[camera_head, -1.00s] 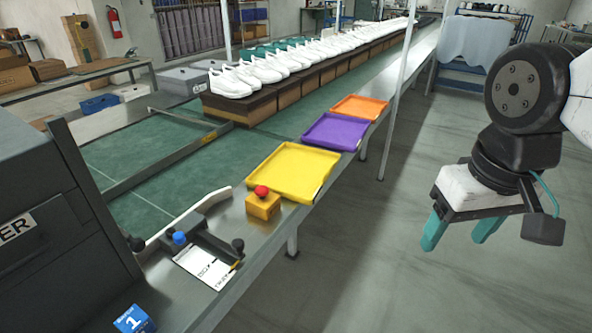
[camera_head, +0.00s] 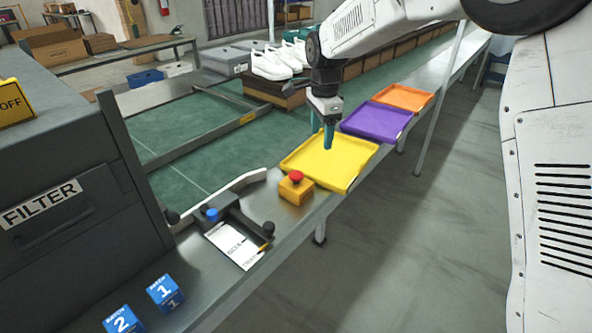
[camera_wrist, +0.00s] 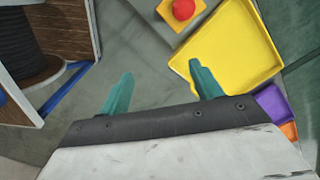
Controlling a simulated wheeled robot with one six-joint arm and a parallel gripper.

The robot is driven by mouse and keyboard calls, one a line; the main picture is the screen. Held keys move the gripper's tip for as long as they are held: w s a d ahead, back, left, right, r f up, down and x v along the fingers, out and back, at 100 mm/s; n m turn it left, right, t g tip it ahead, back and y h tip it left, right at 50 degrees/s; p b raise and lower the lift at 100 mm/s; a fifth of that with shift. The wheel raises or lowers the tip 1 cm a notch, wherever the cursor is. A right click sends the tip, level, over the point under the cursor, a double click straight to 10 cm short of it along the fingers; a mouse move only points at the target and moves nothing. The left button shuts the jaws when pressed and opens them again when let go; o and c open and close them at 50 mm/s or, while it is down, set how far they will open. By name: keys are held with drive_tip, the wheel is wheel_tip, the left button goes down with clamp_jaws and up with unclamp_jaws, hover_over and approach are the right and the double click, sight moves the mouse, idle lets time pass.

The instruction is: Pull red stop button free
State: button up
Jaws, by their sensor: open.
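The red stop button (camera_head: 296,176) sits on top of a small yellow-orange box (camera_head: 295,190) at the edge of the metal bench. In the wrist view the red button (camera_wrist: 183,9) is at the top, right of centre, beyond my fingertips. My gripper (camera_head: 329,135) hangs above the yellow tray (camera_head: 350,180), behind and to the right of the button. Its two teal fingers point down in the head view. In the wrist view my gripper (camera_wrist: 160,75) is open, with nothing between its fingers. Nothing touches the button.
A purple tray (camera_head: 376,122) and an orange tray (camera_head: 405,97) lie beyond the yellow one. A clamp with a blue knob (camera_head: 212,214) and a white card (camera_head: 236,246) are left of the button box. Two blue batch blocks (camera_head: 165,292) and a grey filter cabinet (camera_head: 70,170) are at left.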

sight(296, 173)
drive_tip(key=w+a+f+m, duration=0.1)
drive_tip(key=a+f, duration=0.1)
drive_tip(key=w+a+f, duration=0.2)
drive_tip(key=f, duration=0.1)
drive_tip(key=w+a+f+m, duration=0.1)
drive_tip(key=a+f, duration=0.1)
drive_tip(key=f, duration=0.1)
drive_tip(key=shift+w+a+f+m, duration=0.1)
drive_tip(key=shift+w+a+m, duration=0.1)
drive_tip(key=shift+a+m, duration=0.1)
wheel_tip(296, 173, down, 8)
drive_tip(key=c, duration=1.4)
drive_tip(key=shift+w+r, duration=0.1)
drive_tip(key=shift+r, duration=0.8)
drive_tip(key=o, duration=1.4)
